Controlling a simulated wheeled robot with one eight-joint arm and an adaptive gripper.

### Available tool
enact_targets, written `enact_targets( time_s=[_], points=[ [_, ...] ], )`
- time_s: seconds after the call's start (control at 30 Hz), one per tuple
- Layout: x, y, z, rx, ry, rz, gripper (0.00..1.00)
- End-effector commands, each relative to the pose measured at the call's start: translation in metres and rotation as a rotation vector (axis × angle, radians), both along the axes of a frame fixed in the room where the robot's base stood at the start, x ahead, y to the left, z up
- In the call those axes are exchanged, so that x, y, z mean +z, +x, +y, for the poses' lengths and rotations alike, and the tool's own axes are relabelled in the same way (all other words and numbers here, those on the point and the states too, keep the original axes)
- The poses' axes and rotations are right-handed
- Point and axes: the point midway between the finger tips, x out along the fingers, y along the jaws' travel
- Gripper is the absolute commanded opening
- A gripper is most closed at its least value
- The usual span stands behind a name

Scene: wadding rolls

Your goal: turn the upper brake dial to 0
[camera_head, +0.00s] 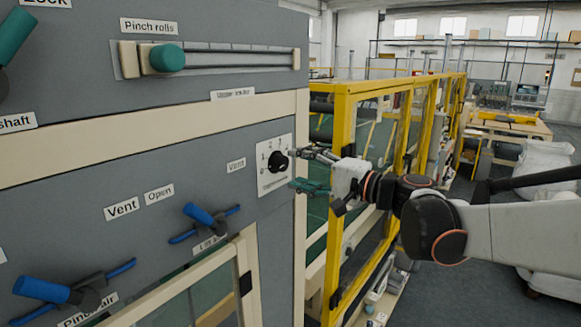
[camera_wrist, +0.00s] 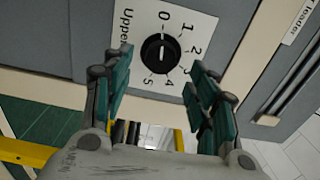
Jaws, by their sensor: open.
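The upper brake dial (camera_head: 278,162) is a round black knob on a white plate on the grey panel. In the wrist view the knob (camera_wrist: 158,56) sits between and beyond my fingers, with "Upper" beside it and 0 to 5 printed around it. A short pale mark on the knob runs roughly along the line between 0 and 4. I cannot tell which end is the pointer. My gripper (camera_head: 308,170) is open, its green-padded fingers just right of the dial in the head view. In the wrist view the gripper (camera_wrist: 163,88) holds nothing; contact with the knob is not visible.
The pinch rolls slider (camera_head: 168,58) is above left. Blue-handled levers (camera_head: 202,216) stick out from the panel at lower left. A yellow-framed guard (camera_head: 345,150) stands close behind my gripper, at the panel's right edge.

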Motion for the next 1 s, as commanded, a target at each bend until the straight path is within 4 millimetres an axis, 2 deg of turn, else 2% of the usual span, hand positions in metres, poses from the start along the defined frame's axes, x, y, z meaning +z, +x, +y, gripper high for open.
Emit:
enact_targets(
  time_s=[0.03, 0.2, 0.4, 0.87, 1.0],
  points=[
    [0.000, -0.007, -0.010, -0.004, 0.000, 0.000, 0.53],
    [0.000, -0.028, -0.037, -0.003, 0.000, 0.000, 0.53],
    [-0.001, -0.044, -0.058, -0.002, -0.001, 0.000, 0.53],
    [-0.001, -0.050, -0.064, 0.000, -0.001, 0.001, 0.53],
    [-0.018, -0.055, -0.057, 0.003, -0.008, 0.030, 0.53]
  ],
)
